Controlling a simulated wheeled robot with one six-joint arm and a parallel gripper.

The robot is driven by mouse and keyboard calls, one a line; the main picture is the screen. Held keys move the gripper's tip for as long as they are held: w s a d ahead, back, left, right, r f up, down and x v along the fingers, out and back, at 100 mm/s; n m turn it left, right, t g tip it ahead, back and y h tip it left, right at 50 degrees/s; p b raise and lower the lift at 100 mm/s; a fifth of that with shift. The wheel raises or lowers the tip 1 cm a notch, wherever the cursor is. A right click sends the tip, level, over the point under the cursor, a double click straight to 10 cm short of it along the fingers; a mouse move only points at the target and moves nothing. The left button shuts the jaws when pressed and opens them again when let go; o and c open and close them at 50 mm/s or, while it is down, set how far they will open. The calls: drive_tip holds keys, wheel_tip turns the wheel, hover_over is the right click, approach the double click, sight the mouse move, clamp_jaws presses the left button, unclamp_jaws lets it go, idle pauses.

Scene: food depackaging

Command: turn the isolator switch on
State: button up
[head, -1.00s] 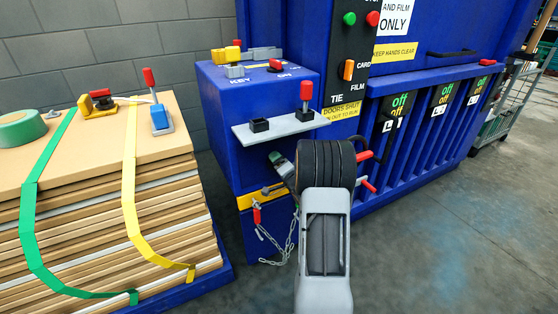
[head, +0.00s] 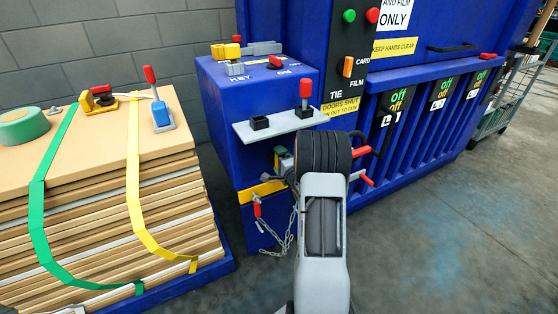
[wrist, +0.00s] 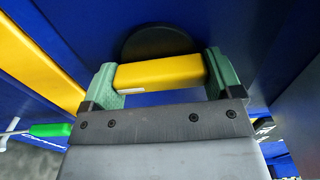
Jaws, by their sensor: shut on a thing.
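In the wrist view, a yellow bar-shaped handle (wrist: 160,74) lies across a round black disc (wrist: 157,40) on a blue panel. It looks like the isolator switch. The green fingers of my gripper (wrist: 163,78) are shut on the two ends of this handle. In the head view, my arm covers the handle and disc. Only a green part of my gripper (head: 282,158) shows there, beside the front of the blue cabinet (head: 222,125). No on or off marking by the handle is readable.
A yellow bar (head: 262,191) with a red-handled item and chain is left of my gripper. A grey shelf (head: 275,128) juts out above. Red levers (head: 361,152) stick out at right. A strapped cardboard stack (head: 130,215) stands left. Floor at right is clear.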

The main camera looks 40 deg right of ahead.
drive_tip(key=o, duration=0.7)
drive_tip(key=shift+o, duration=0.2)
drive_tip(key=shift+s, duration=0.1)
drive_tip(key=s+a+p, duration=0.1)
drive_tip(key=s+a, duration=0.1)
drive_tip(key=s, duration=1.1)
drive_tip(key=shift+s, duration=0.25)
